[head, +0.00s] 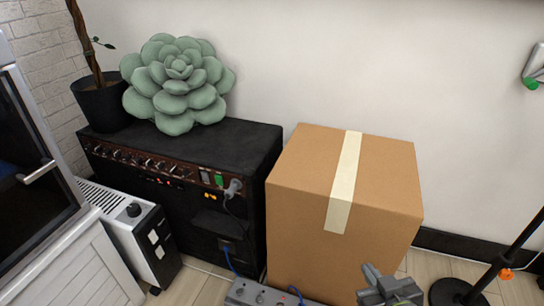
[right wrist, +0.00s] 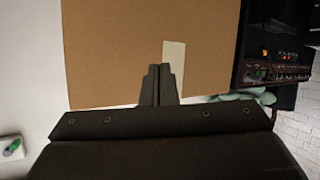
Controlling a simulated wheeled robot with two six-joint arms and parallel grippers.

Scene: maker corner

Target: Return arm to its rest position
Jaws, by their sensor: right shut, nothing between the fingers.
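My right gripper (head: 388,289) shows at the bottom edge of the head view, in front of the cardboard box and a little right of its middle. In the right wrist view its two fingers (right wrist: 157,85) are together with nothing between them, and the brown box fills the space beyond. The gripper looks apart from the box, though the exact gap cannot be told. My left gripper is not in view.
The taped cardboard box (head: 300,215) stands on the floor beside a black amplifier (head: 200,150) bearing a green succulent cushion (head: 175,85) and a potted plant (head: 103,103). A white heater (head: 135,235) stands left. A grey power strip (head: 255,292) and a black stand (head: 458,292) flank the gripper.

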